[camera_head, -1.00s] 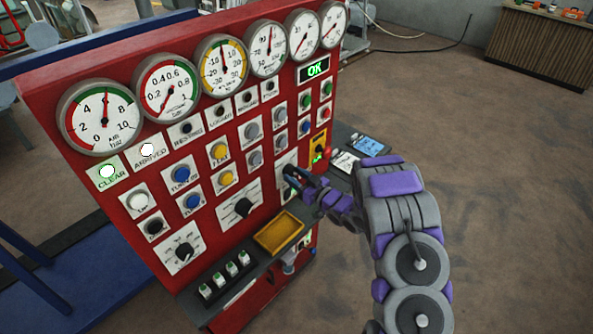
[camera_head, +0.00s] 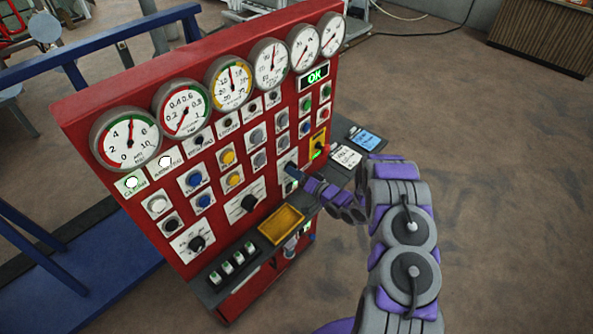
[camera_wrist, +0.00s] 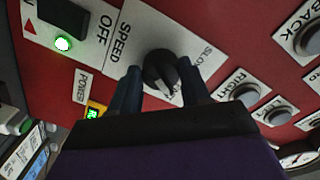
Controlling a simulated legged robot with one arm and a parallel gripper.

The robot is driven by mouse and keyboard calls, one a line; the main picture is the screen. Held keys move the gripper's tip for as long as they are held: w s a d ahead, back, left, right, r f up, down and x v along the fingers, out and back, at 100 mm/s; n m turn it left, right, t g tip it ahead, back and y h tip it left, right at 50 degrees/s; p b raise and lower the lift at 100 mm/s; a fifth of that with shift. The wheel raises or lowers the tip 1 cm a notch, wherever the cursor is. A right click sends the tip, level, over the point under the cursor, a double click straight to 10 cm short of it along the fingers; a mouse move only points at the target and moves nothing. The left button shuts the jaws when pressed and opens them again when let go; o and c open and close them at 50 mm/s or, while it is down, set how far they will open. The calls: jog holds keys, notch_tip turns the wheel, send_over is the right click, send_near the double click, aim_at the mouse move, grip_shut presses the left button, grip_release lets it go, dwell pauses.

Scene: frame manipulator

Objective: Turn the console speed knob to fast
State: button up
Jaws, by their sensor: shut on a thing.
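The red console (camera_head: 150,215) stands at the left in the head view. The black speed knob (camera_wrist: 157,64) is on a white plate marked SPEED (camera_wrist: 126,40) in the wrist view. A white pointer line on it points toward the lower right of that view. SLOW reads on the plate's right; another label beside the knob is partly hidden. My gripper (camera_wrist: 158,84) is shut on the speed knob, one finger on each side. In the head view my gripper (camera_head: 294,176) is at the console face and hides the knob.
A yellow tray (camera_head: 281,224) sits on the console ledge below my gripper. An OFF switch with a green light (camera_wrist: 63,43) and grey push buttons (camera_wrist: 241,97) flank the speed plate. Open floor lies at the right.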

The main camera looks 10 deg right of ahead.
jog(key=shift+w+d+r+m, duration=0.1)
jog(key=shift+d+m, duration=0.05)
jog(key=shift+m, duration=0.45)
jog(key=shift+p, duration=0.3)
jog(key=o, duration=0.9)
jog(key=shift+w, duration=0.1)
jog(key=shift+o, duration=0.8)
jog(key=shift+d, duration=0.1)
